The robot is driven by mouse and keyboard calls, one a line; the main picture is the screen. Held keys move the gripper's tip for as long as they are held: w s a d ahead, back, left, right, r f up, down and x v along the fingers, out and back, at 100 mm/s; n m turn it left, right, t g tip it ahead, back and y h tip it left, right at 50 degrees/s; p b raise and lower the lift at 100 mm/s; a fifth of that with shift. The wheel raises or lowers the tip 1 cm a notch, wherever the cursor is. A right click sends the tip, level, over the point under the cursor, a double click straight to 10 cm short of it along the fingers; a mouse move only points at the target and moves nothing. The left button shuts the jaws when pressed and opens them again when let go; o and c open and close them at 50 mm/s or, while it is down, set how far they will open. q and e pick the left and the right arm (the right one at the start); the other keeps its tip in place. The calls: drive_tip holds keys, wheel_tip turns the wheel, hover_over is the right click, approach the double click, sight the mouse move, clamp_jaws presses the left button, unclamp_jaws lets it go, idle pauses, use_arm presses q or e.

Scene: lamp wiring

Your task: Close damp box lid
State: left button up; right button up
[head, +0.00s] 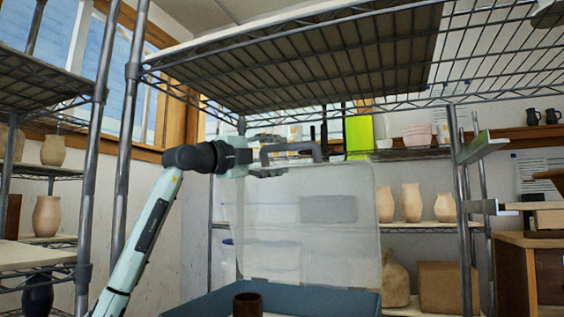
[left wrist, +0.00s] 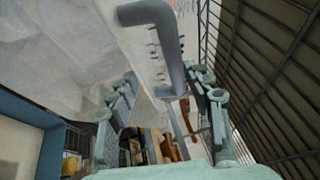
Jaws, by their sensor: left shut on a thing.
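The damp box lid (head: 306,215) is a clear, cloudy panel standing nearly upright above the back of the blue box (head: 320,300), so the box is open. A grey handle (head: 291,148) sits along the lid's top edge. My left gripper (head: 268,167) is at the lid's upper left corner, shut on its edge beside the handle. In the left wrist view, the fingers (left wrist: 163,115) lie on either side of the lid (left wrist: 75,50), with the handle (left wrist: 160,25) close by. The exact contact is partly hidden. My right gripper is not in view.
A brown cup (head: 247,304) stands at the box. A wire shelf (head: 300,65) hangs above the lid and the left gripper. A metal post (head: 125,150) stands to the left of my arm. Shelves with clay vases (head: 411,202) are behind the lid.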

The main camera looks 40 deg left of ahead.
use_arm(q)
drive_tip(key=r, duration=0.1)
drive_tip(key=s, duration=0.1)
drive_tip(key=r, duration=0.1)
drive_tip(key=shift+s+a+r+t, duration=0.25)
drive_tip(key=shift+a+r+t, duration=0.05)
drive_tip(key=shift+a+t, duration=0.1)
drive_tip(key=shift+f, duration=0.1)
drive_tip(key=f+v, duration=0.1)
drive_tip(key=v, duration=0.8)
drive_tip(key=shift+s+f+g, duration=0.2)
drive_tip(key=shift+f+g, duration=0.05)
drive_tip(key=shift+g, duration=0.05)
drive_tip(key=shift+s+d+f, duration=0.15)
drive_tip(key=shift+s+f, duration=0.2)
drive_tip(key=shift+s, duration=0.25)
